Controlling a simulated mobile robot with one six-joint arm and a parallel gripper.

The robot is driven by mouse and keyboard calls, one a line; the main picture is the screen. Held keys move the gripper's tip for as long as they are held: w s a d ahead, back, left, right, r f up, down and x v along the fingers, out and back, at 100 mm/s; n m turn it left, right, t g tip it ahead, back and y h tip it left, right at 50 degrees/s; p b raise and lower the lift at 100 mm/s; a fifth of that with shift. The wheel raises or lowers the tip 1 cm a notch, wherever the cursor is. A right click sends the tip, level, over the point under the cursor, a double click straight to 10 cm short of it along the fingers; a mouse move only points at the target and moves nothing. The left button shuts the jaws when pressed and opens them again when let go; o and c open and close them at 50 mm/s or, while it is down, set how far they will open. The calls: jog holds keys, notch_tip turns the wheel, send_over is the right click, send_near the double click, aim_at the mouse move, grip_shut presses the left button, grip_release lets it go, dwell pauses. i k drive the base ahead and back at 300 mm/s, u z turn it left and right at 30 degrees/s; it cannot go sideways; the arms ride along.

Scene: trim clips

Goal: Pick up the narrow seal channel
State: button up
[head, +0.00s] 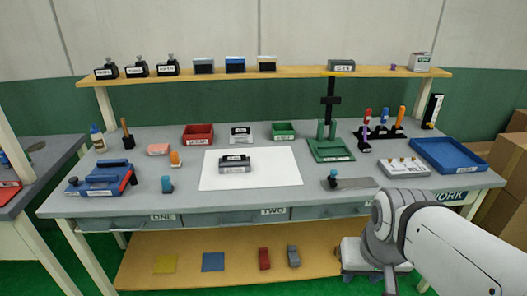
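I cannot tell for sure which thing is the narrow seal channel, as the labels are too small to read. A grey labelled block (236,167) with a raised dark part lies on the white mat (275,178) in the middle of the bench. A flat grey piece (355,183) with a small blue-grey part at its left end lies near the bench's front edge, right of the mat. My arm reaches in from the lower right, in front of the bench. My gripper's fingers do not show.
The bench (320,204) also holds a red bin (198,134), a small green bin (284,130), a green stand (330,150), a blue tray (448,155) and a blue-red fixture (100,179). Several dark and coloured blocks stand on the upper shelf (300,75). Cartons stand at right.

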aim_at(234, 167)
jog(key=z, duration=0.7)
jog(key=k, duration=1)
jog(key=z, duration=0.4)
jog(key=i, duration=0.5)
jog(key=u, duration=0.9)
jog(key=i, duration=1.2)
jog(key=u, duration=1.1)
jog(key=i, duration=0.7)
jog(key=u, duration=0.6)
